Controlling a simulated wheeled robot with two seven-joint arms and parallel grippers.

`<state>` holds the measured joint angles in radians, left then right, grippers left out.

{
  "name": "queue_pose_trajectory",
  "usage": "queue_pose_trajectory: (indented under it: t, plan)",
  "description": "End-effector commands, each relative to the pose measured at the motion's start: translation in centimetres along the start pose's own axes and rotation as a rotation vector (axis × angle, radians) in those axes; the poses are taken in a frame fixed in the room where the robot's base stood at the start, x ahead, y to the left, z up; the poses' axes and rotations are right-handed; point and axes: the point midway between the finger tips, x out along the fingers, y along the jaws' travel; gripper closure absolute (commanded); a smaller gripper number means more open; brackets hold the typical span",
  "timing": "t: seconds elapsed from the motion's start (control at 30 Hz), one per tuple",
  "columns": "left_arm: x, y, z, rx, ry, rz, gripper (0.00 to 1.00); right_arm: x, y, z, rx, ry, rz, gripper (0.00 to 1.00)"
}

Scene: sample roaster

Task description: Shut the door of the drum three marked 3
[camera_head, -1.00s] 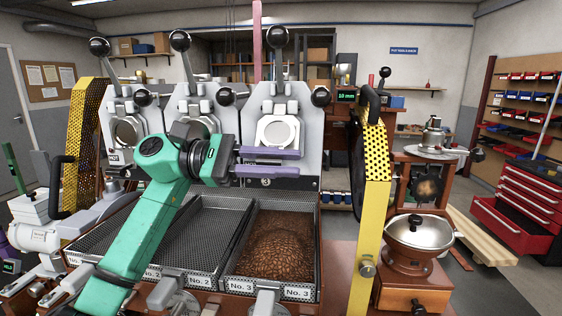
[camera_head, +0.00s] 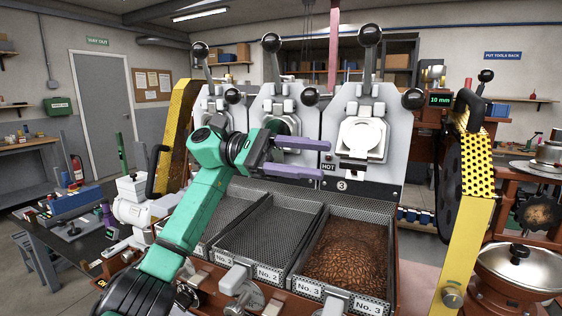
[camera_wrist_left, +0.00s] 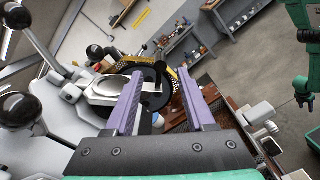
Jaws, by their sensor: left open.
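Drum three is the rightmost of the roaster's drums, above a plate marked 3 (camera_head: 342,185). Its pale round door (camera_head: 362,138) has a lug at its lower edge. In the left wrist view the door (camera_wrist_left: 105,92) appears to stand out from the grey drum face, so it looks open; how far is hard to tell. My left gripper (camera_head: 322,160) is open and empty, its purple fingers pointing right, just left of the door in the head view. In the left wrist view the fingers (camera_wrist_left: 160,73) reach beside and past the door's edge. My right gripper is not seen.
Ball-topped levers (camera_head: 370,35) rise above the drums. A tray of brown beans (camera_head: 350,252) labelled No. 3 lies below drum three. A yellow perforated guard (camera_head: 472,165) stands to the right, another (camera_head: 178,115) to the left.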

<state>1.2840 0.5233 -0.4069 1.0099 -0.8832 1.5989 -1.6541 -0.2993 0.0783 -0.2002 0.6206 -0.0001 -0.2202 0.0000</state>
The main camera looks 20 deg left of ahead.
Motion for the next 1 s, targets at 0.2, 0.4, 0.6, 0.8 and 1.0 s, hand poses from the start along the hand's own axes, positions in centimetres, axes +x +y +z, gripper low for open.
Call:
queue_pose_trajectory:
  t: [0.2, 0.4, 0.6, 0.8, 1.0]
  plan:
    - [-4.8, 0.1, 0.0, 0.0, 0.002, 0.002, 0.45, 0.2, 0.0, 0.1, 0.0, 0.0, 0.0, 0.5]
    - [-5.7, 0.0, 0.0, 0.0, 0.001, -0.001, 0.45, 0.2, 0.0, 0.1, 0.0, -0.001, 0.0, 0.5]
    - [-5.6, -0.2, -0.1, 0.001, 0.001, -0.001, 0.45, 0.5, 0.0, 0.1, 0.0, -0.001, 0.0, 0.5]
    - [-5.6, -2.4, 0.7, 0.004, 0.001, -0.002, 0.45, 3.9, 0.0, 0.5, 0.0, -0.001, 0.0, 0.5]
    - [-5.6, -4.1, 2.6, 0.003, 0.001, -0.002, 0.45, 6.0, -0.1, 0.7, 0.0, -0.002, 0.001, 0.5]
